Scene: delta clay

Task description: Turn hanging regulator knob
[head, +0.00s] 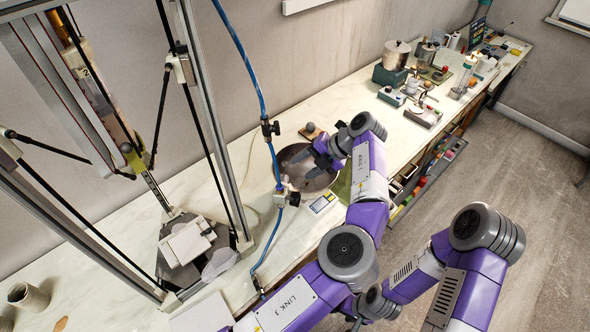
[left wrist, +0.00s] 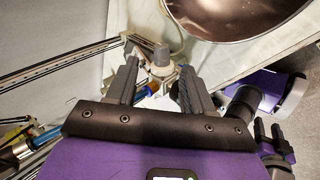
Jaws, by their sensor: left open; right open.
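The hanging regulator (head: 281,193) is a small white block on the blue hose in the head view, with a dark knob (head: 294,198) at its right side. In the left wrist view the grey knob (left wrist: 160,56) lies between and just beyond the open left fingers (left wrist: 158,75); contact cannot be told. The pale regulator body shows behind it, partly hidden. Two dark fingers of what looks like my right gripper (left wrist: 272,132) show at the lower right, empty and away from the regulator.
A metal bowl (head: 300,180) stands on the bench below my left gripper. The blue hose (head: 243,50) hangs with a black fitting (head: 270,129). A metal frame (head: 205,100) stands close on the left. Pots and instruments fill the bench's far right end.

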